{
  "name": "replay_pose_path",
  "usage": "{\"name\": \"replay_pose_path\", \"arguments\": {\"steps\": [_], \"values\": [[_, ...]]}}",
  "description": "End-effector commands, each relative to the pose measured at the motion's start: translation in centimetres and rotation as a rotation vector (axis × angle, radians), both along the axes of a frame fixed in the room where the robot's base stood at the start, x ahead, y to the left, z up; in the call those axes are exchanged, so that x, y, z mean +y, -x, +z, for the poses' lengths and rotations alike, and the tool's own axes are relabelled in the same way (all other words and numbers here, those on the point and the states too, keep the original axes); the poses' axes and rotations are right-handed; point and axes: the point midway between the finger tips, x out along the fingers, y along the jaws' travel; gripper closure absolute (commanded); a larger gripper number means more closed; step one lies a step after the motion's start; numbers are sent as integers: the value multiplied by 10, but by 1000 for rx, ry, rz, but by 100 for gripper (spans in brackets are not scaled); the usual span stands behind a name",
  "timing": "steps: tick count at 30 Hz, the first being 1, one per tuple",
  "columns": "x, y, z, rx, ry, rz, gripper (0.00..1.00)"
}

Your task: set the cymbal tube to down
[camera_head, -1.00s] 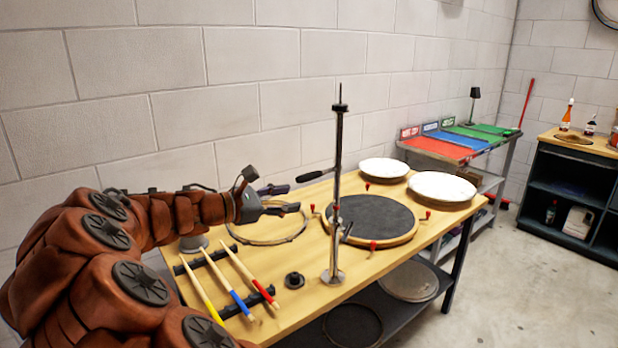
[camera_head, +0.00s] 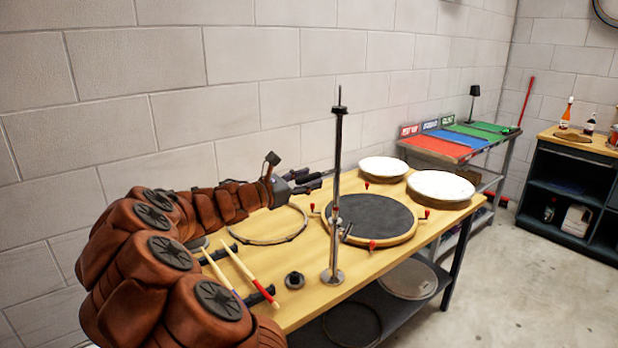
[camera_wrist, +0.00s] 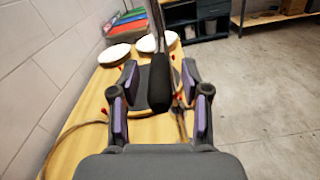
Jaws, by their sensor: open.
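The cymbal tube (camera_head: 337,180) is a thin dark upright pole on a round metal base (camera_head: 332,277) at the bench's front part, with a small disc at its top and a clamp low on it. In the wrist view a thick black grip (camera_wrist: 160,82) lies between my fingers, with a thin metal rod rising above it. My gripper (camera_head: 318,180) is just left of the tube in the head view. Its fingers (camera_wrist: 156,112) are apart, one on each side of the black grip. I cannot tell whether they touch it.
A dark drum pad (camera_head: 372,220) with red lugs lies right of the tube, with white drumheads (camera_head: 441,186) behind. A hoop (camera_head: 270,228), drumsticks (camera_head: 240,272) and a small black knob (camera_head: 294,280) lie on the wooden bench. A block wall (camera_head: 230,100) stands behind.

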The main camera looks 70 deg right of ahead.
Motion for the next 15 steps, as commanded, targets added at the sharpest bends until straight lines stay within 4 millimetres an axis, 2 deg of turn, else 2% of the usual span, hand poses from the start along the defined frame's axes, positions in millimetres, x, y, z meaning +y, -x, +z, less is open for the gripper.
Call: {"name": "replay_pose_path", "arguments": {"steps": [12, 15], "values": [[-6, 4, 0, 0, 0, 0, 54], [-6, 4, 0, -1, 0, 0, 62]]}}
